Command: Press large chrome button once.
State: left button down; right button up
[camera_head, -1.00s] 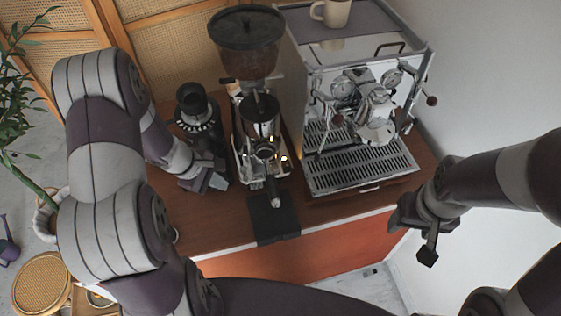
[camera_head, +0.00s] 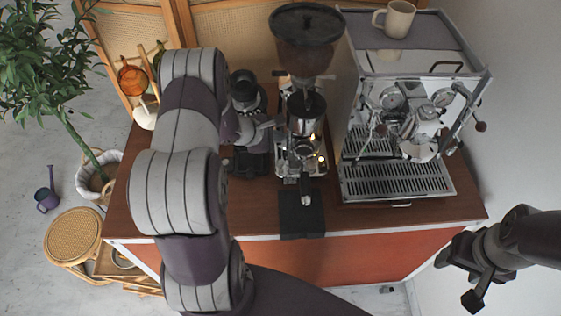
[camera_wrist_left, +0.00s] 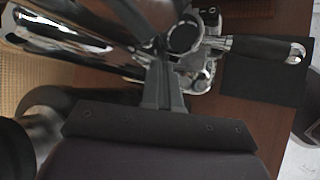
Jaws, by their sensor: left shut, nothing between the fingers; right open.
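The coffee grinder (camera_head: 305,125) with a dark hopper stands mid-counter, with chrome parts on its body. My left gripper (camera_head: 272,125) is shut and empty at the grinder's left side. In the left wrist view, its closed fingertips (camera_wrist_left: 163,62) are close to a round chrome-rimmed part (camera_wrist_left: 184,36). I cannot tell whether this part is the large chrome button, or whether the fingers touch it. A portafilter handle (camera_wrist_left: 262,49) lies to the right of the fingertips. My right gripper (camera_head: 462,275) is open and empty in front of the counter's right end.
The espresso machine (camera_head: 408,125) stands right of the grinder with a cup (camera_head: 396,18) on top. A small black grinder (camera_head: 246,95) is partly behind my left wrist. A black mat (camera_head: 301,222) lies at the counter's front edge. A plant (camera_head: 45,65) and stool (camera_head: 72,238) are at left.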

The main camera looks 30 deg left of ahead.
pick_arm(q)
jog(key=b, duration=0.5)
send_over(278, 163)
notch_tip(278, 163, down, 8)
jog(key=shift+r, duration=0.25)
jog(key=shift+f, duration=0.3)
jog(key=shift+b, duration=0.3)
dwell(0.9)
jog(key=shift+f+b, duration=0.45)
jog(key=shift+b, duration=0.25)
jog(key=shift+f+b, duration=0.45)
jog(key=shift+b, duration=0.15)
dwell(0.4)
dwell(0.4)
jog(key=shift+r+p, duration=0.45)
jog(key=shift+r, duration=0.45)
jog(key=shift+r+p, duration=1.5)
jog(key=shift+r, duration=1)
